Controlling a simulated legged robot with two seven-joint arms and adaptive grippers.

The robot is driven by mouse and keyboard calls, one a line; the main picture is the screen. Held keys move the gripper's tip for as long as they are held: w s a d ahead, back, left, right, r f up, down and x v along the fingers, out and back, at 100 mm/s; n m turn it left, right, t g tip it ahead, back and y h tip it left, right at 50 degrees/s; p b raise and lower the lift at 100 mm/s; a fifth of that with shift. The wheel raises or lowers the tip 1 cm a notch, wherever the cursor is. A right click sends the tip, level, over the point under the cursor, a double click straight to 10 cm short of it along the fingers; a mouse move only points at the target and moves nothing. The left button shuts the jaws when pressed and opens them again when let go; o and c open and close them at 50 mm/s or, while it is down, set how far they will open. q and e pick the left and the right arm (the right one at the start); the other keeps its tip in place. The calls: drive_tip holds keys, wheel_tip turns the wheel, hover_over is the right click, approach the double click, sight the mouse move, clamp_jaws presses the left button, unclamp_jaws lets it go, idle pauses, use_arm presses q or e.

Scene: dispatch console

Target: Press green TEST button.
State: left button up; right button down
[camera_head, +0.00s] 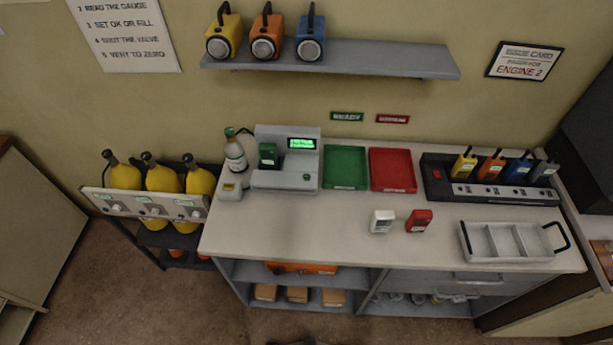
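A grey test station (286,180) stands at the back left of the counter. Its upright part carries a lit green display (302,143), with text too small to read. A small round spot that looks like a button (306,177) sits on its front right, below the display. A dark green handheld unit (268,155) stands upright in the station's left part. Neither of my grippers is in view.
A bottle (235,155) stands left of the station. Green (345,167) and red (392,170) trays lie right of it. A white unit (382,221), a red unit (419,220) and a divided carrier (507,241) are farther right. The counter's front left is clear.

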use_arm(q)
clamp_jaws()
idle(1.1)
